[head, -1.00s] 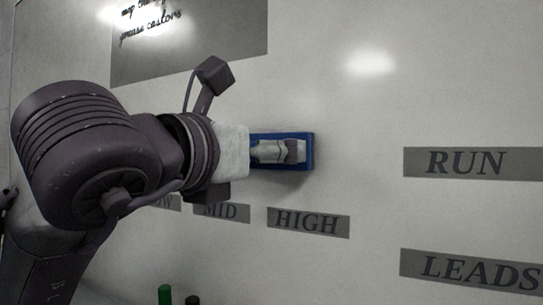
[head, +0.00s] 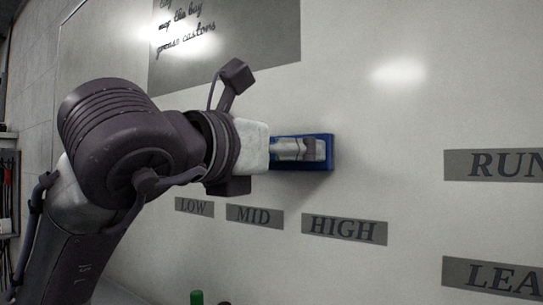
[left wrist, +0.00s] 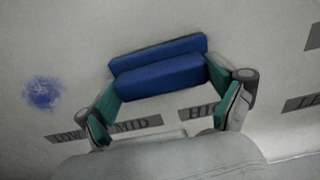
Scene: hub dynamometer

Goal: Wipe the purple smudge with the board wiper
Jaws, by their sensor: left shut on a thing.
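The board wiper is a blue block (head: 329,151), held against or very close to the whiteboard above the gap between the MID and HIGH labels. My left gripper (head: 297,149) is shut on it. In the left wrist view the wiper (left wrist: 160,77) lies between the two green-padded fingers of the left gripper (left wrist: 162,82). The purple smudge (left wrist: 42,94) is on the board to the left of the wiper, above the LOW label, apart from the wiper. In the head view the smudge is not visible; my left arm covers that area. My right gripper is not in view.
The whiteboard (head: 400,120) carries LOW (head: 194,207), MID (head: 254,215) and HIGH (head: 344,229) labels. A grey panel with handwriting (head: 225,45) is above. A green marker top (head: 196,297) shows at the bottom. The board between smudge and wiper is clear.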

